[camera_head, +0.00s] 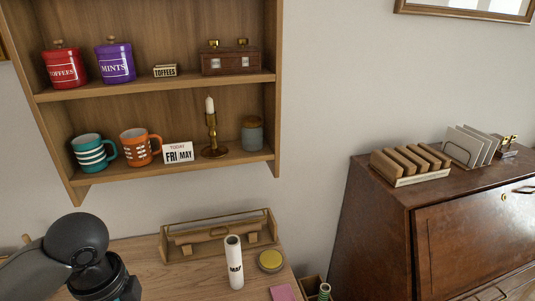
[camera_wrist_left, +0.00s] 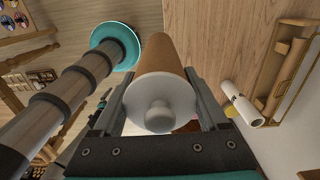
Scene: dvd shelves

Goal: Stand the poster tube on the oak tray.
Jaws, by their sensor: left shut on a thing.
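The poster tube (camera_wrist_left: 164,52), a brown tube with a knobbed white cap at its near end, is in the left wrist view. My left gripper (camera_wrist_left: 160,77) is shut on it, one finger on each side. Its far end is hidden. In the head view my left arm enters at the lower left; its gripper and the tube are out of frame. A long wooden tray-like holder (camera_head: 169,257) with a thin rail stands at the back of the desk, a brown bar lying in it; I cannot tell if this is the oak tray. It also shows in the wrist view (camera_wrist_left: 262,76).
On the desk (camera_head: 140,252) a white tube with black print (camera_head: 234,265) stands upright by a yellow-topped tin (camera_head: 271,261) and a pink item (camera_head: 283,293). A wall shelf (camera_head: 160,177) with mugs and tins hangs above. A brown bureau (camera_head: 385,235) stands at right.

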